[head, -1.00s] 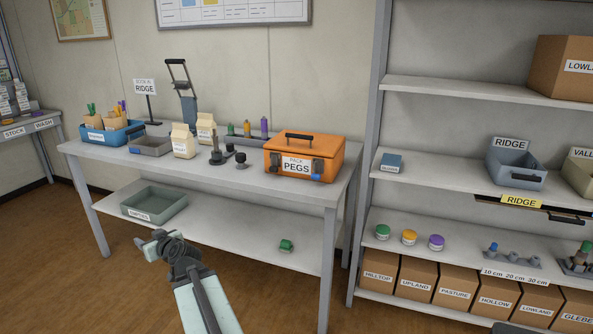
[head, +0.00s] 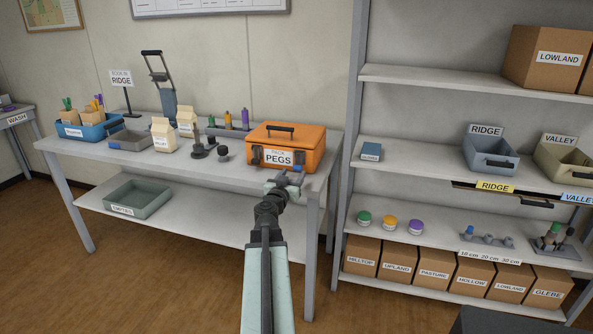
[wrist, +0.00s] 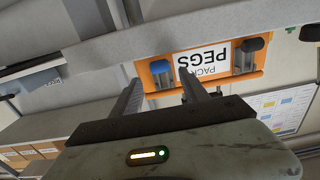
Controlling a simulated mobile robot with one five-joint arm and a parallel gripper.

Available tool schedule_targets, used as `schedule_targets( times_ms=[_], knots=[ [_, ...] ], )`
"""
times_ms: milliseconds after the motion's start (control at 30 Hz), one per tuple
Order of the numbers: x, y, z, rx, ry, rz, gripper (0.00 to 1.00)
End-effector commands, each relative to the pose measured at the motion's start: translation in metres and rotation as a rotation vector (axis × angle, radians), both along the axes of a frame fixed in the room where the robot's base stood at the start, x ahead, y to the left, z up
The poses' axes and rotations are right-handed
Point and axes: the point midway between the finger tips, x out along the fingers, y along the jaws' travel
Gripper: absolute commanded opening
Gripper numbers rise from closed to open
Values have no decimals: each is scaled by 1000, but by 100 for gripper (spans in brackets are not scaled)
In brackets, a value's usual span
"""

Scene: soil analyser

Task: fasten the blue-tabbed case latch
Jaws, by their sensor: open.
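The orange case (head: 298,143), labelled PEGS, sits on the bench at its right end with its lid down. It has two latches on its front. The blue-tabbed latch (wrist: 160,68) is the right one in the head view; the wrist view is turned over and shows it at left. The dark-tabbed latch (wrist: 251,46) is the other one. My gripper (head: 284,180) is open and empty, low in front of the case. In the wrist view its fingers (wrist: 161,79) point at the case, with the blue tab between their tips in the picture, still apart from it.
The bench's front edge (head: 235,183) runs below the case, close to my gripper. A dark peg-like piece (head: 223,153) and white cartons (head: 163,135) stand left of the case. The shelf rack (head: 350,190) rises at right. Floor in front is clear.

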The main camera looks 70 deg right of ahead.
Motion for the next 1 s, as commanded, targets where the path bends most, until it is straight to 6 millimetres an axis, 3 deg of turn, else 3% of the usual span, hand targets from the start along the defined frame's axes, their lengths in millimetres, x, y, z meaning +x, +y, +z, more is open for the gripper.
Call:
schedule_targets(
  times_ms=[33, 200, 467, 500, 700, 1000],
  knots=[
    [2, -14, 0, 0, 0, -1, 53],
    [3, -42, 0, 0, 0, 0, 53],
    [2, -46, 0, 0, 0, 1, 53],
    [2, -46, 0, 0, 0, 0, 50],
    [2, -46, 0, 0, 0, 0, 0],
    [0, -51, -9, -66, -2, -7, 0]
  ],
)
